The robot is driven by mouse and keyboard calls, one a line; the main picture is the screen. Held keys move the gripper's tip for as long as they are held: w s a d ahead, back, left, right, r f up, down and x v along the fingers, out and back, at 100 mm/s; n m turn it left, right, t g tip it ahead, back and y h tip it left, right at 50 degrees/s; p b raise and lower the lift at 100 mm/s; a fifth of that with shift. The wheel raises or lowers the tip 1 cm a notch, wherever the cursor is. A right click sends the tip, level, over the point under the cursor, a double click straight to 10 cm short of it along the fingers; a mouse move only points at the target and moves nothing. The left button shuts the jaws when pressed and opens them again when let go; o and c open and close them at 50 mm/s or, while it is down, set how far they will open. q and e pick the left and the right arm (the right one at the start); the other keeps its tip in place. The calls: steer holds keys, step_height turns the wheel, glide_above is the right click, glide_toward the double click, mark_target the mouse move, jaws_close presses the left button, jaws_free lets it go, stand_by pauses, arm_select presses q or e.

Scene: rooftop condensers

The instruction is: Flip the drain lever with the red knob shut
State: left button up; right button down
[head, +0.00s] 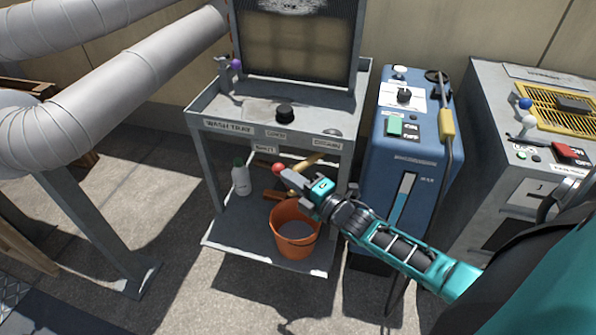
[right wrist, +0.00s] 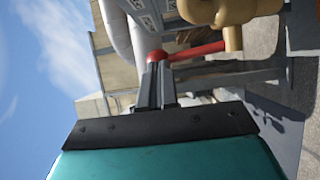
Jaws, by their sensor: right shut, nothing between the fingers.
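The red knob (head: 278,168) is a small ball under the front edge of the wash tray (head: 225,123). In the right wrist view the knob (right wrist: 157,56) sits on the end of a red lever (right wrist: 198,49), which runs to a brass-coloured valve body (right wrist: 225,12). The valve (head: 306,163) shows partly under the tray in the head view. My right gripper (head: 287,176) is shut and empty, its fingertips right at the knob; I cannot tell whether they touch it. In the wrist view the shut fingers (right wrist: 156,80) point at the knob. My left gripper is not in view.
An orange bucket (head: 295,230) and a white bottle (head: 241,178) stand on the lower shelf (head: 232,240). A blue machine (head: 370,165) with a hose stands right of the tray, a grey unit (head: 480,120) beyond it. Silver ducts (head: 130,80) cross at left.

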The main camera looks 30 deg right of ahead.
mark_target(276, 173)
steer(key=w+a+g+p, duration=0.1)
steer(key=p, duration=0.2)
steer(key=w+r+n+g+h+p, duration=0.1)
steer(key=g+p, duration=0.1)
steer(key=p, duration=0.1)
steer(key=shift+a+r+n, duration=0.15)
steer(key=shift+a+n, duration=0.15)
steer(key=shift+a, duration=0.1)
steer(key=shift+w+a+g+p, duration=0.15)
steer(key=shift+w+g+p, duration=0.2)
steer(key=shift+p, duration=0.4)
steer(key=shift+w+a+f+n+g+h+p, duration=0.2)
steer(key=shift+n+g+h+p, duration=0.1)
steer(key=shift+g+h+p, duration=0.25)
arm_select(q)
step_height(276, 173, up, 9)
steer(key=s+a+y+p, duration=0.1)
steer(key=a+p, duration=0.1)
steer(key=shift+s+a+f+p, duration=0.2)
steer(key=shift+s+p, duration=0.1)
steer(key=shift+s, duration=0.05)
arm_select(e)
steer(key=w+a+f+n+g+h, duration=0.1)
steer(key=w+a+f+g, duration=0.2)
steer(key=f, duration=0.2)
steer(key=shift+h, duration=0.35)
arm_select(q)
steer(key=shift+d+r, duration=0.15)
arm_select(e)
steer(key=shift+w+a, duration=0.1)
